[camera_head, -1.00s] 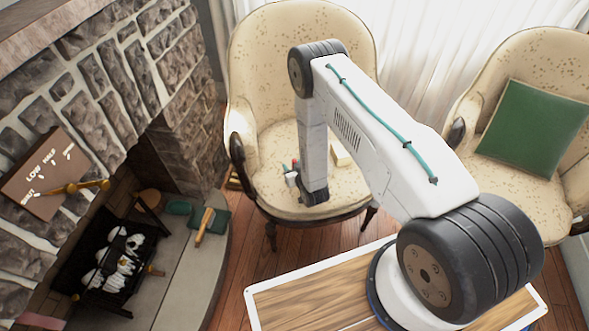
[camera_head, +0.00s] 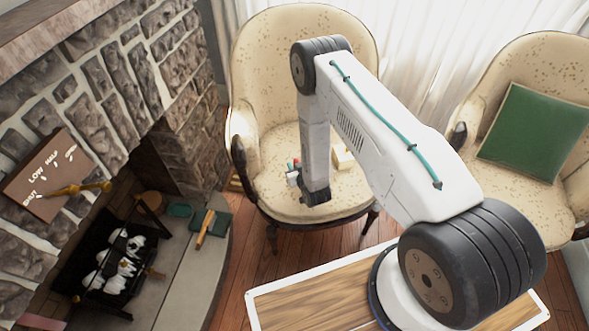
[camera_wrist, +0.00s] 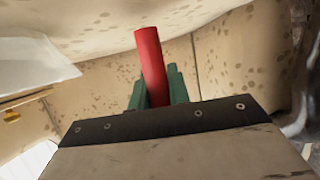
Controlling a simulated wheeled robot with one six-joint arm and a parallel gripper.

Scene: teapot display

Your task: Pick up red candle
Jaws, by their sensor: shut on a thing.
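A red candle (camera_wrist: 151,62) stands between the green fingers of my gripper (camera_wrist: 158,88) in the wrist view. The fingers are shut on its lower part, and its upper part sticks out beyond them. In the head view my arm reaches over the seat of the left cream armchair (camera_head: 268,185). My arm hides most of the gripper in that view.
A pale box-like thing (camera_head: 343,158) is on the chair seat, right of my arm. A green cushion (camera_head: 533,130) lies on the right armchair. The stone fireplace (camera_head: 110,90) is at the left, with a dark green book (camera_head: 216,222) on its hearth.

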